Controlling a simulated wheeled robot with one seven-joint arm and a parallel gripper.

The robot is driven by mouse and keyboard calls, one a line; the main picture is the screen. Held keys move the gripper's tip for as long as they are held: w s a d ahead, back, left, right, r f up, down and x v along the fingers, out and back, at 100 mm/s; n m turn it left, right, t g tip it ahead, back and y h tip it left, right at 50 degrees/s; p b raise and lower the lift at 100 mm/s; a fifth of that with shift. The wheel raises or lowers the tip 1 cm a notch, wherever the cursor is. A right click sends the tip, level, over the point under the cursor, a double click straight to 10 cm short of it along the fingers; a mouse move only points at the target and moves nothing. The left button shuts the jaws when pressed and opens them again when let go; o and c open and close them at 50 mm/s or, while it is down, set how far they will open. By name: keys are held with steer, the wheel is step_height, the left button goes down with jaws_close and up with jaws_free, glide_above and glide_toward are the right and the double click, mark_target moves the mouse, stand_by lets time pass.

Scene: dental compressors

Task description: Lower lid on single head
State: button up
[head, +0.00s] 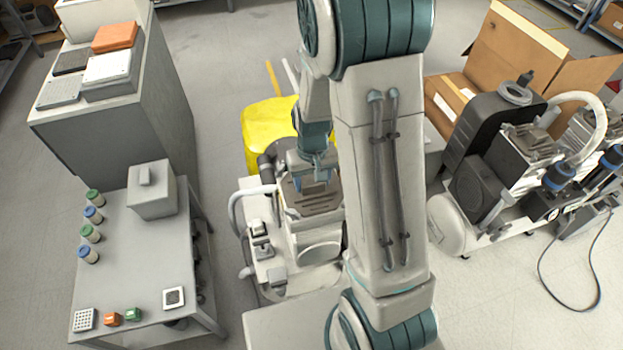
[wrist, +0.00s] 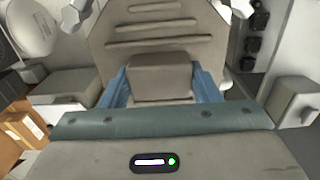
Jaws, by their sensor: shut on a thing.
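The compressor's lid (head: 318,190) is a grey-brown slotted panel on top of the single-head compressor (head: 322,248), in the middle of the head view. In the wrist view the lid (wrist: 160,38) fills the upper middle, with its raised block (wrist: 160,78) toward me. My gripper (wrist: 160,88) has its two blue fingers on either side of this block and is shut on it. In the head view my gripper (head: 314,178) is at the top of the lid. My arm hides the compressor's right side. I cannot tell the lid's exact tilt.
A grey table (head: 140,265) with several small jars, blocks and a box (head: 151,190) stands left. A yellow bin (head: 262,128) is behind the compressor. Another compressor (head: 500,170) and an open cardboard box (head: 490,75) stand right. Floor shows between the table and the compressor.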

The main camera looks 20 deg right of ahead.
steer(key=o, duration=1.9)
steer(key=shift+o, duration=0.2)
steer(key=shift+r, duration=0.15)
steer(key=shift+r+p, duration=2.6)
steer(key=shift+r, duration=0.8)
steer(key=shift+r, duration=0.15)
steer(key=s+r+t, duration=0.3)
steer(key=s+r, duration=1.1)
steer(key=r, duration=0.3)
steer(key=shift+a+r, duration=0.15)
steer(key=shift+r, duration=0.05)
